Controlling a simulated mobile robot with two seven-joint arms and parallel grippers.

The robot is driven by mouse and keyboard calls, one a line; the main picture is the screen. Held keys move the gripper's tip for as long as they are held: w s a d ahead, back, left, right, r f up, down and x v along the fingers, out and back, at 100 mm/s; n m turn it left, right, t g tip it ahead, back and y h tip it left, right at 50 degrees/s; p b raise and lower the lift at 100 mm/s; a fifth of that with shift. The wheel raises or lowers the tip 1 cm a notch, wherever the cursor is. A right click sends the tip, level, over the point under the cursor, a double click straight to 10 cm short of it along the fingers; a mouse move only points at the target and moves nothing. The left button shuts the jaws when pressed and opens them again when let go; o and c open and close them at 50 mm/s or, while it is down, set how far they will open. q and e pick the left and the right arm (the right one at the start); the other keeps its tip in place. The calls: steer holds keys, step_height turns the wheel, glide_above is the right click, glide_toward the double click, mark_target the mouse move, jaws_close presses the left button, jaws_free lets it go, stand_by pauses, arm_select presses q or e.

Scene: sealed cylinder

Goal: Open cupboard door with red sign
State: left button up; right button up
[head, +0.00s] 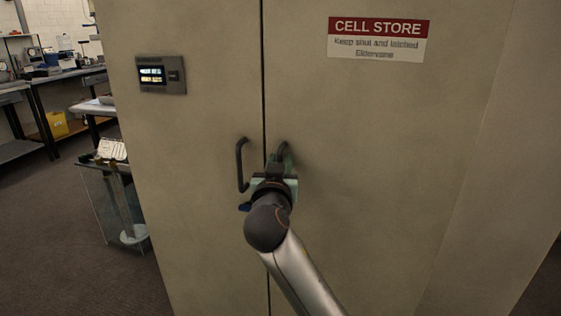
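The cupboard door with the red sign (400,140) is the right one of two beige doors in the head view. It looks shut, with a narrow dark seam between the doors. Its red and white sign (379,27) reads CELL STORE. Its dark handle (284,148) stands beside the seam, and my gripper hides its lower part. My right gripper (279,166) is at this handle, reaching up from below. The wrist covers much of the fingers, so I cannot tell whether they are closed around it. My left gripper is not in view.
The left door (195,150) has its own dark handle (241,164), close to the left of my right gripper, and a small display panel (161,75). A glass-sided stand (112,195) is left of the cupboard. Workbenches stand further back, with open floor (60,235) before them.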

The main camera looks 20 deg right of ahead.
jaws_close()
stand_by(1.4)
